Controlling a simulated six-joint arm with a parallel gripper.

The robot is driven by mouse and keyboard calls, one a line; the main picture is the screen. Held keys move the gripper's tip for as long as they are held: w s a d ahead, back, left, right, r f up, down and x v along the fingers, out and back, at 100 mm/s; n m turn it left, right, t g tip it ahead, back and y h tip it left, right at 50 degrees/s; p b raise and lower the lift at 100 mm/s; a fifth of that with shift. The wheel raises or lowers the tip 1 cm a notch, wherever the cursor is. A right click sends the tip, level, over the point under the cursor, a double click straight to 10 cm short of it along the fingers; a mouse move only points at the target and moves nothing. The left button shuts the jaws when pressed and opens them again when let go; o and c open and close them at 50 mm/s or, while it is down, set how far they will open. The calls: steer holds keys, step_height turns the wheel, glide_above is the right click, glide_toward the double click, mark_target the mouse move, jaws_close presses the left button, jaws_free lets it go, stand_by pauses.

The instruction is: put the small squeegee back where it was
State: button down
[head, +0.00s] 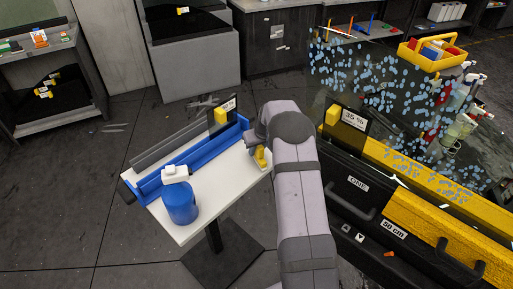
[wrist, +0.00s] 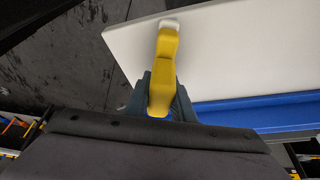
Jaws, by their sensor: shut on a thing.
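The small squeegee (wrist: 162,70) is yellow with a pale tip in the wrist view. My gripper (wrist: 162,92) is shut on it, with dark fingers on both sides of its lower part. In the head view the yellow squeegee (head: 262,158) shows just left of my arm, at the right end of the white table (head: 214,184). My gripper (head: 256,146) is partly hidden there by my own wrist. The squeegee lies over the white tabletop in the wrist view (wrist: 240,50); I cannot tell whether it touches it.
A long blue tray (head: 190,160) lies along the table's back, with a blue bottle (head: 180,203) at the front left. A dark card with a yellow block (head: 221,114) stands behind. At right are a wet glass panel (head: 365,90), a black case (head: 350,195) and a yellow caddy (head: 430,52).

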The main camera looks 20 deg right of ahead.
mark_target(262, 159)
steer(key=c, duration=1.5)
jaws_free()
steer(key=shift+c, duration=0.2)
steer(key=shift+r, duration=0.1)
steer(key=b+v, duration=0.3)
steer(key=v, duration=0.9)
steer(key=shift+s, duration=0.1)
steer(key=s+a+f+g, duration=0.1)
steer(key=s+a+g, duration=0.1)
steer(key=s+a, duration=1.2)
steer(key=s+a+f+g, duration=0.1)
steer(key=s+a+f, duration=0.1)
steer(key=s, duration=0.7)
steer(key=s+a+f+g, duration=0.1)
steer(key=s+a+f, duration=0.1)
steer(key=s, duration=0.7)
steer(key=shift+s+a, duration=0.2)
steer(key=shift+s, duration=0.2)
